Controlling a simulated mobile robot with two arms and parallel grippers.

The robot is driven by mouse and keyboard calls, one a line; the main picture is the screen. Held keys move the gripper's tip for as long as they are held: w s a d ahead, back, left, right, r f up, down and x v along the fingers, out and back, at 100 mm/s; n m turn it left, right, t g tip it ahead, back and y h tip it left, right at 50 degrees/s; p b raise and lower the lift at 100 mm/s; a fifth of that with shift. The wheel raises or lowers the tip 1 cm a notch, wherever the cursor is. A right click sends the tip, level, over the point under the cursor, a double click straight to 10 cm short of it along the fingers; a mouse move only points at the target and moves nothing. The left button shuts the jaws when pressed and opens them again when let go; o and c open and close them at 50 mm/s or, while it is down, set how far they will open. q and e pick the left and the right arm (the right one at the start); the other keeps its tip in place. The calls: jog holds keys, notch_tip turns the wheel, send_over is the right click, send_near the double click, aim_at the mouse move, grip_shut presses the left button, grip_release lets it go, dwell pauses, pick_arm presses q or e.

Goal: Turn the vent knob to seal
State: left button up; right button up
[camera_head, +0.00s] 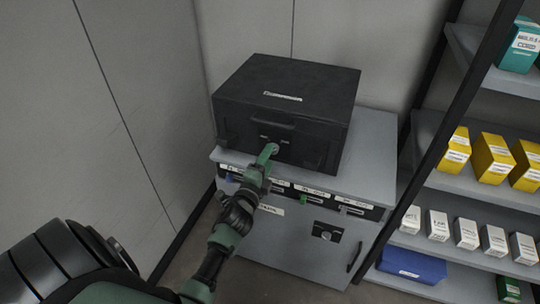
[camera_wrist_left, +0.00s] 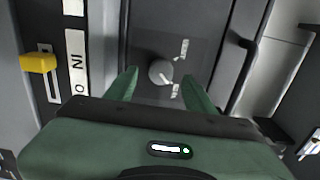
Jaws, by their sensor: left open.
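The vent knob (camera_wrist_left: 160,72) is a small round grey knob on a dark plate. Two small white labels sit beside it on the right in the left wrist view, their text too small to read. The plate is on the front of a black box (camera_head: 300,85) that stands on a grey cabinet (camera_head: 372,165). My left gripper (camera_head: 267,154) is at the box front. In the left wrist view its two green fingers (camera_wrist_left: 160,88) are open, one on each side of the knob, with gaps showing between them and it. My right gripper is out of view.
Below the box, the cabinet front carries a row of labelled sliders, including a yellow lever (camera_wrist_left: 38,63) and a green one (camera_head: 304,199). A shelf rack with yellow boxes (camera_head: 493,158), white boxes (camera_head: 466,233) and a blue bin (camera_head: 412,265) stands at right. Walls are close behind and left.

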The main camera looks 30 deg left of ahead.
pick_arm(q)
jog(key=v, duration=0.5)
jog(key=shift+s+b, duration=0.25)
jog(key=shift+b, duration=0.05)
jog(key=s+d+f+n+g+h, duration=0.1)
jog(key=s+d+f+n+g, duration=0.3)
jog(key=f, duration=0.7)
jog(key=s+d+f+n+g+h, duration=0.15)
jog(key=s+f, duration=0.35)
jog(key=f, duration=0.7)
jog(key=s+d+f+n+g+h, duration=0.1)
jog(key=s+d+f+n+g, duration=0.25)
jog(key=f, duration=0.75)
jog(key=s+d+f+n+g, duration=0.1)
jog(key=s+f, duration=0.4)
jog(key=s, duration=0.5)
jog(key=s+d+f+n+g, duration=0.1)
jog(key=s+f+g, duration=0.3)
jog(key=s, duration=0.7)
jog(key=s+d+f+n+g, duration=0.1)
jog(key=s+f+n+g, duration=0.1)
jog(key=s+f, duration=0.4)
jog(key=s+h, duration=0.1)
jog(key=s, duration=0.4)
jog(key=shift+s+f, duration=0.25)
jog(key=shift+f, duration=0.15)
